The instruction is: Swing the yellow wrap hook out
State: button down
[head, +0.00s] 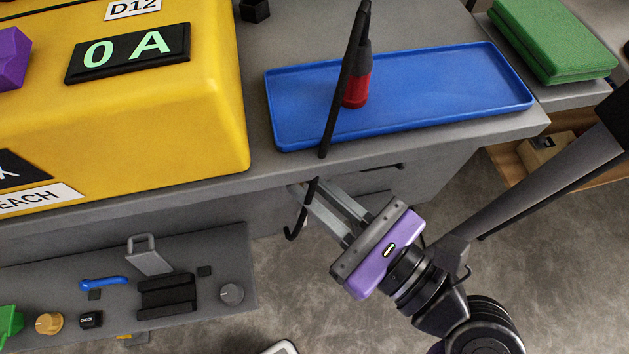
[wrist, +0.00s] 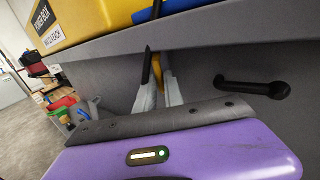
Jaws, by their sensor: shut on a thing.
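My gripper (head: 306,188) reaches the front face of the grey bench just below its top edge. In the wrist view, its two grey fingers (wrist: 158,88) are closed around a narrow yellow piece (wrist: 157,70), which looks like the yellow wrap hook. Most of the hook is hidden by the fingers, and I cannot tell its angle. A thin black J-shaped hook (head: 300,218) hangs beside the fingertips in the head view; a dark bar stands by the left finger in the wrist view (wrist: 147,65).
A black peg (wrist: 252,87) sticks out of the bench front to the right. Above are a yellow machine (head: 190,120) and a blue tray (head: 440,95) with a red-and-black tool (head: 356,90). A grey control shelf (head: 215,265) is at lower left. Open floor lies at right.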

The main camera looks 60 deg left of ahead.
jog(key=shift+a+r, duration=0.1)
dwell(0.3)
jog(key=c, duration=1.7)
grip_release()
jog(key=shift+p+v, duration=0.8)
jog(key=shift+v, duration=3.1)
